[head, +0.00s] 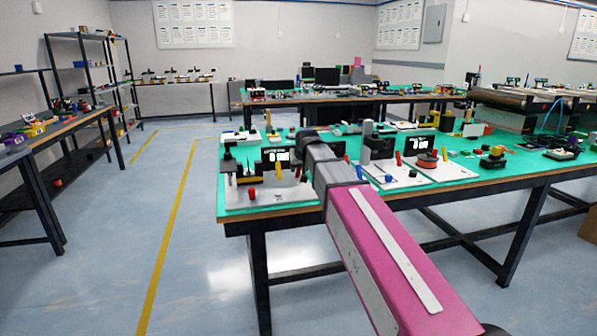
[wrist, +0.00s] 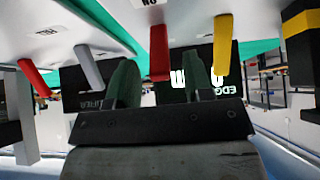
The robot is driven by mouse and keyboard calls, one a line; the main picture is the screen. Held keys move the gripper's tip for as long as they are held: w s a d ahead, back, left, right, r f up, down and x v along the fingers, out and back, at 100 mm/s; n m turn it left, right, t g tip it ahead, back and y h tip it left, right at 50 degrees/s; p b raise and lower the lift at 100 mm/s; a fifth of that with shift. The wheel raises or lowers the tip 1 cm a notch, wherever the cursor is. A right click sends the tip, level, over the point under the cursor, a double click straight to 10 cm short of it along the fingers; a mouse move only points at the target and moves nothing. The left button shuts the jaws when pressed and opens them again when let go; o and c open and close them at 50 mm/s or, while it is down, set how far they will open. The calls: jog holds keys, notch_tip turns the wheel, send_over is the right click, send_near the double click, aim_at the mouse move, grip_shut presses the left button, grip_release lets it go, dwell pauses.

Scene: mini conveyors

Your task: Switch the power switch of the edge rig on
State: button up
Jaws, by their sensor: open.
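The edge rig (head: 238,200) is the white-based rig at the left front of the green table, with a display (head: 276,155). In the wrist view its sign (wrist: 239,95) reads "EDGE". A yellow lever (wrist: 222,45) and a red lever (wrist: 160,45) show before it. An upside-down "ON" label (wrist: 152,3) lies by the red lever's base; I cannot tell which lever is the power switch. My gripper (wrist: 160,82) is open and empty. The red lever's tip appears between its two dark fingers, with no clear contact. In the head view my arm hides the gripper.
A neighbouring rig shows a grey lever (wrist: 88,65) and another red lever (wrist: 33,80) left of my gripper in the wrist view. A black-and-yellow post (wrist: 300,50) stands at the right. Another rig's display (head: 419,146) is farther right on the table. The floor at left is clear.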

jog(key=v, duration=0.7)
jog(key=shift+s, duration=0.15)
jog(key=shift+d+r, duration=0.1)
